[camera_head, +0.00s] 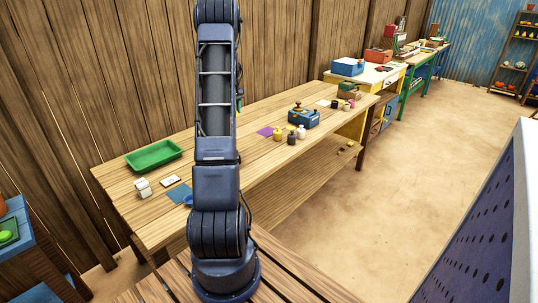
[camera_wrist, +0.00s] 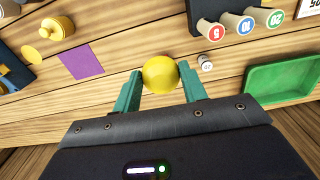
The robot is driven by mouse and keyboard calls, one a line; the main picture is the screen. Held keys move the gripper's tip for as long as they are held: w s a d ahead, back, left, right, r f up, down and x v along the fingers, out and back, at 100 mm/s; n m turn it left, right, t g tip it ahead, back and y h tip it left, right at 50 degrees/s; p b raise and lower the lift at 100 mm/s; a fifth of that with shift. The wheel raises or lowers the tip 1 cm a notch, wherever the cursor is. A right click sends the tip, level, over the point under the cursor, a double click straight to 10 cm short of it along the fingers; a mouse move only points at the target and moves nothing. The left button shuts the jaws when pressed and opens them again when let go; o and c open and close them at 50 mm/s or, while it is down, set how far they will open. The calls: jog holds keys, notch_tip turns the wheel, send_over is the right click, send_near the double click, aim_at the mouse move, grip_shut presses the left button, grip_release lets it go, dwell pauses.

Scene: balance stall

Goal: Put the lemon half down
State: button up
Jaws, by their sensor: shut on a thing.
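My gripper (camera_wrist: 160,80) shows in the wrist view with its two green fingers shut on the lemon half (camera_wrist: 160,72), a smooth yellow rounded thing between the fingertips. The lemon half appears held above the plank table (camera_wrist: 115,100); the gap below it is hard to judge.
A green tray (camera_head: 153,156) stands at the table's left end, also in the wrist view (camera_wrist: 283,84). A purple sheet (camera_head: 265,131), a blue scale (camera_head: 303,119) and small weights stand right of my arm. In the wrist view, numbered weights (camera_wrist: 240,25) and a small weight (camera_wrist: 205,62) are close.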

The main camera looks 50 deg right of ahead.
aim_at(269, 153)
jog(key=s+d+m, duration=0.1)
jog(key=s+d, duration=0.4)
jog(key=s, duration=0.3)
jog(key=s+d+m, duration=0.2)
jog(key=s+d, duration=0.2)
jog(key=s, duration=0.4)
notch_tip(269, 153, down, 20)
jog(key=shift+w+d+f, duration=0.1)
jog(key=shift+d+f, duration=0.05)
jog(key=shift+f, duration=0.1)
jog(key=shift+f, duration=0.1)
jog(key=o, duration=0.9)
jog(key=shift+o, duration=0.2)
notch_tip(269, 153, up, 12)
